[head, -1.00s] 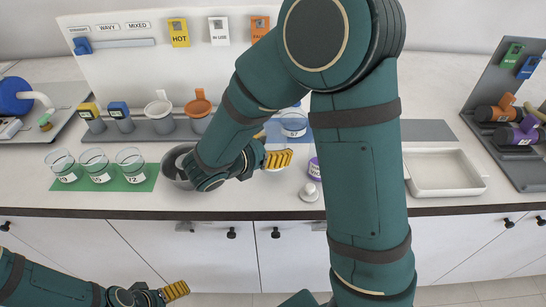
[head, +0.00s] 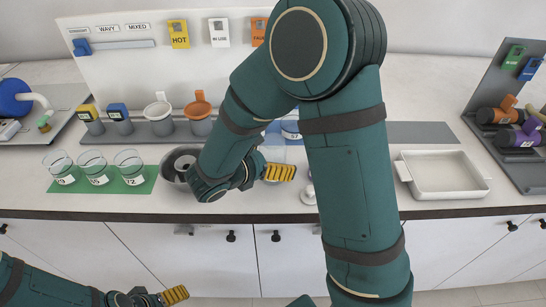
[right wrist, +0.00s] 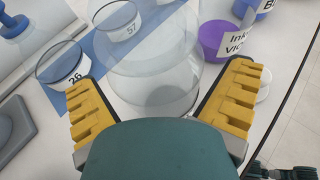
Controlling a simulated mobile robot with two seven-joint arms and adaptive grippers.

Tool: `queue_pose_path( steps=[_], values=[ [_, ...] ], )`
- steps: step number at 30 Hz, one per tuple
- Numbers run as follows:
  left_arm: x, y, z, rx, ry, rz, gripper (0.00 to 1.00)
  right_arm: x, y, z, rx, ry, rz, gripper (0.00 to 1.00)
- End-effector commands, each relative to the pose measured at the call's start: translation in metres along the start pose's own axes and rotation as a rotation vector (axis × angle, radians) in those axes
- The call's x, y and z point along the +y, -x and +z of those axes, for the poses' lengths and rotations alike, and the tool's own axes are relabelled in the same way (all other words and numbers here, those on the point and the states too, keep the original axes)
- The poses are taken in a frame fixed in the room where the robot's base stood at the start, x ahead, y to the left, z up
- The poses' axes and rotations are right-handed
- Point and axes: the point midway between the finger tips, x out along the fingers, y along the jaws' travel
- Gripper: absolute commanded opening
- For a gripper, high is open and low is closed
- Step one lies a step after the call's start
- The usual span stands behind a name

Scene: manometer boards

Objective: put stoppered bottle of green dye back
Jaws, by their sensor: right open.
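I cannot make out a stoppered bottle of green dye in either view. My right gripper (head: 279,172) is open above the counter. In the right wrist view its yellow fingers (right wrist: 163,103) stand on either side of a large clear glass vessel (right wrist: 155,62), apart or touching I cannot tell. A purple container (right wrist: 222,40) labelled as violet ink stands to its right, with a blue container (right wrist: 262,6) beyond. My left gripper (head: 175,295) is low at the lower left, away from the counter; its opening is not clear. My right arm hides part of the counter.
Glass beakers (right wrist: 62,64) and (right wrist: 116,20) stand on a blue mat (right wrist: 92,48). Several beakers stand on a green mat (head: 142,184). A grey metal bowl (head: 168,172) is beside my right wrist. A white tray (head: 448,190) lies right; a dark rack (head: 488,75) stands far right.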

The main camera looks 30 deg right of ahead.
Motion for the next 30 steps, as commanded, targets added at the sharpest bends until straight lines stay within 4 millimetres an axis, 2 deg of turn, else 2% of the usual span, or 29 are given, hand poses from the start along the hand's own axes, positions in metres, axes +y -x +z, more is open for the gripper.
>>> queue_pose_path(
  steps=[5, 12, 18, 24, 30],
  values=[
    [0.002, 0.006, 0.001, -0.003, 0.0, 0.0, 0.88, 0.001, 0.018, 0.003, -0.001, 0.0, 0.004, 1.0],
    [0.006, 0.016, 0.002, -0.008, 0.001, 0.0, 0.88, 0.001, 0.068, 0.004, -0.001, 0.001, 0.006, 1.0],
    [0.008, 0.022, 0.002, -0.011, 0.002, 0.001, 0.88, 0.001, 0.103, 0.003, 0.0, 0.001, 0.003, 1.0],
    [0.009, 0.024, 0.003, -0.012, 0.002, 0.001, 0.88, 0.0, 0.119, 0.002, 0.0, 0.0, 0.001, 1.0],
    [0.009, 0.024, 0.003, -0.013, 0.002, 0.001, 0.88, 0.0, 0.121, 0.002, 0.0, 0.0, 0.0, 1.0]
  ],
)
